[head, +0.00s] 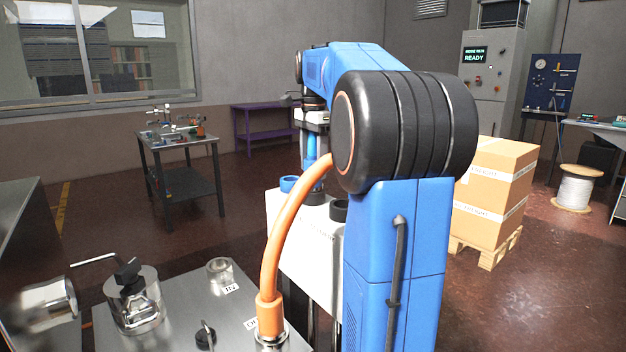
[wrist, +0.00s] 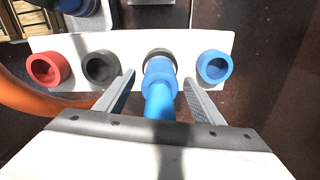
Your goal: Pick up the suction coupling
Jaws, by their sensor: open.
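In the wrist view, a blue cylindrical piece (wrist: 160,92), which looks like the suction coupling, stands between the two fingers of my gripper (wrist: 157,78). Its far end lies at a dark grey ring (wrist: 160,58) on a white panel (wrist: 210,42). My gripper is open, with one finger on each side of the piece and a gap visible on both sides. In the head view, the blue piece (head: 313,163) shows as a narrow upright shape above the white panel (head: 300,225). My arm partly hides the gripper and panel there.
A red ring (wrist: 43,69), a black ring (wrist: 101,67) and a blue ring (wrist: 213,67) sit beside the piece. An orange hose (head: 283,232) curves close by to a steel bench (head: 185,300). Taped boxes (head: 492,190) stand on a pallet at right.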

